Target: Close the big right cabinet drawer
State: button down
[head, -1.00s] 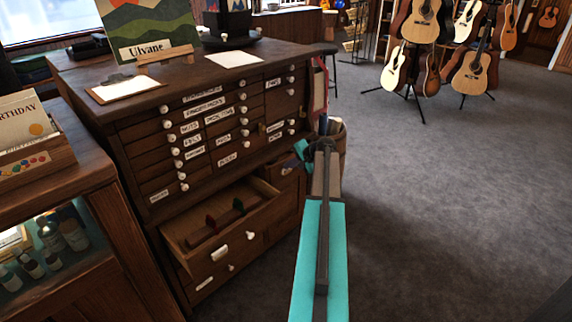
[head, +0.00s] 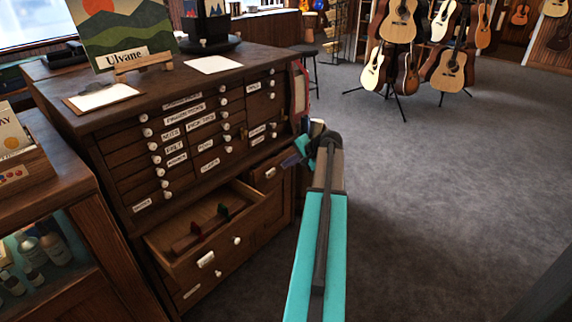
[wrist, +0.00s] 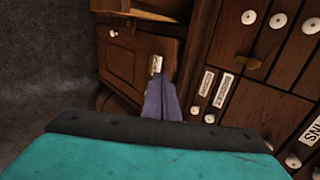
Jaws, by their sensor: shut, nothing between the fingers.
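The dark wood cabinet (head: 130,75) has rows of small labelled drawers above and larger drawers below. One large lower drawer (head: 225,262) stands well open, with small red and green items inside. To its right and higher is a drawer front (head: 268,172) with a pale label plate; I cannot tell how far out it stands. My gripper (head: 297,158) is shut and empty at the cabinet's right front. In the wrist view my gripper's fingers (wrist: 162,98) point at a wooden drawer front (wrist: 138,62), close to its label plate; contact is unclear.
A stool (head: 305,50) stands behind the cabinet. Guitars on stands (head: 400,70) are at the back right. A glass-fronted counter (head: 45,200) is close on the left. The grey carpet (head: 430,200) on the right is clear.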

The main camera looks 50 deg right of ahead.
jog(key=c, duration=2.5)
grip_release()
jog(key=o, duration=0.8)
jog(key=shift+c, duration=0.2)
jog(key=shift+o, duration=0.9)
jog(key=shift+m, duration=0.3)
jog(key=w+d+m+t+y+b, duration=0.2)
jog(key=w+d+m+t+b, duration=0.3)
jog(key=m, duration=0.6)
jog(key=s+d+f+m+t+h+b, duration=0.1)
jog(key=s+d+f+m+b, duration=0.1)
jog(key=s+f, duration=0.3)
jog(key=s+d+f+m+t+h+b, duration=0.1)
jog(key=s+d+f+m, duration=0.3)
jog(key=f, duration=0.5)
jog(key=shift+s+d+t+h+b, duration=0.3)
jog(key=shift+s+t+h+b, duration=0.1)
jog(key=shift+s+t, duration=0.35)
